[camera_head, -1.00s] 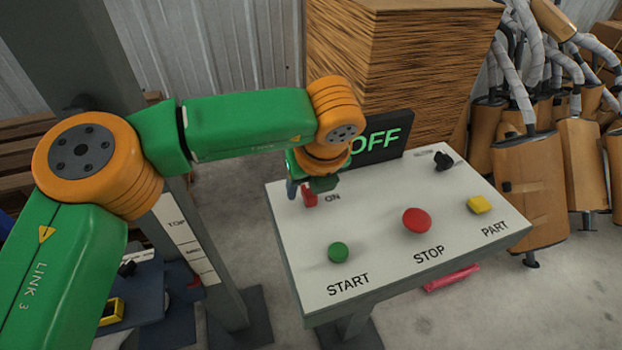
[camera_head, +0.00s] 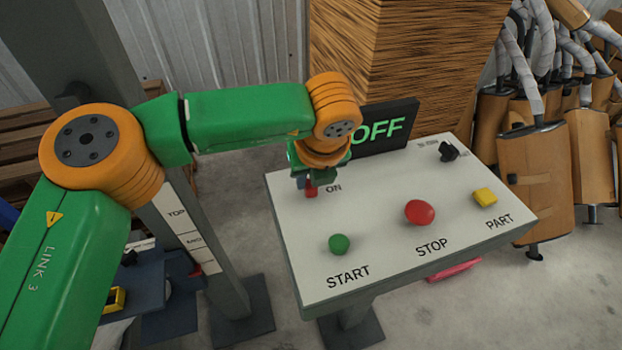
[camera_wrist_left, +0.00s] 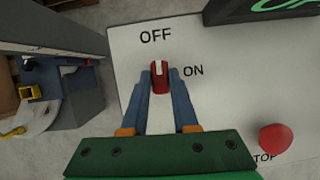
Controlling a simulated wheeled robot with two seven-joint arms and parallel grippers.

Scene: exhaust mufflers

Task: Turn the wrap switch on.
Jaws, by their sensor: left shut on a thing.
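The wrap switch (camera_wrist_left: 159,78) is a red knob with a white pointer mark on the pale panel (camera_wrist_left: 225,90). In the left wrist view its mark points up toward the OFF label, and the ON label is to its right. My left gripper (camera_wrist_left: 160,80) has its blue fingers on both sides of the knob and is shut on it. In the head view the red knob (camera_head: 311,191) shows just below my left gripper (camera_head: 306,185), beside ON. The display (camera_head: 383,129) reads OFF in green. My right gripper is not in view.
The panel also carries a green START button (camera_head: 339,244), a red STOP button (camera_head: 420,212), a yellow PART button (camera_head: 485,196) and a black knob (camera_head: 448,152). A tall cardboard stack (camera_head: 400,60) and mufflers (camera_head: 530,180) stand behind.

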